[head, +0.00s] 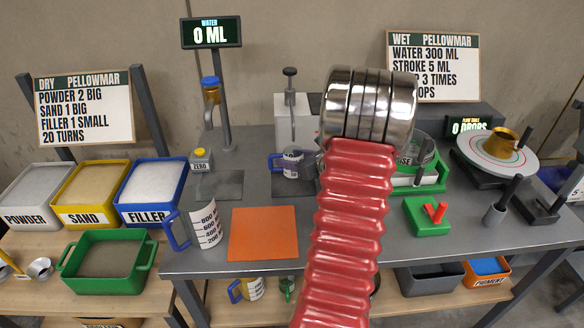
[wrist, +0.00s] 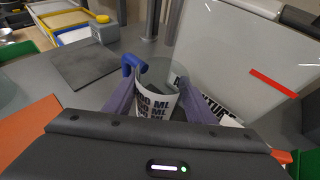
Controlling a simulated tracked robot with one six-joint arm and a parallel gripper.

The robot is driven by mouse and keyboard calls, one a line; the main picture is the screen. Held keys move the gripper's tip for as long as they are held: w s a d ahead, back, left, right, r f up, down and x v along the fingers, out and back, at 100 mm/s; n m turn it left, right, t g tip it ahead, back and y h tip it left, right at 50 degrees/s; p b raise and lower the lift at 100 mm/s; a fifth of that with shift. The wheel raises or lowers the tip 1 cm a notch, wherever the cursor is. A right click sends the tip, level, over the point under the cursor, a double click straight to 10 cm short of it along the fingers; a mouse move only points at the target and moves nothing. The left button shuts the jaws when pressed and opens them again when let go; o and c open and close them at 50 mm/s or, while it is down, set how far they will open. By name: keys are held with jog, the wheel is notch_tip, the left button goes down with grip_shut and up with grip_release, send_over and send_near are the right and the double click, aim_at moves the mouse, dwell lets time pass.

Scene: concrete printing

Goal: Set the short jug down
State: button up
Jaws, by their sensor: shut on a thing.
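The short jug (head: 291,165) is a small clear jug with a blue handle and a white scale band. It stands upright in front of the pump dispenser in the head view. In the wrist view the jug (wrist: 157,103) sits between the purple fingers of my gripper (wrist: 160,92), which is shut on it, with the handle to the left. I cannot tell whether its base touches the dark pad (head: 283,188) below. My red bellows arm and its chrome collar hide my gripper in the head view.
The tall jug (head: 207,226) and an orange mat (head: 263,233) are at the table's front left. The pump dispenser (head: 292,120) stands behind the short jug. A dark plate (head: 222,184) under the water tap is bare. A green stand (head: 428,216) is at right.

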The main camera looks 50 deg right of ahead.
jog(key=shift+f, duration=1.75)
jog(key=o, duration=1.1)
jog(key=v, duration=1.2)
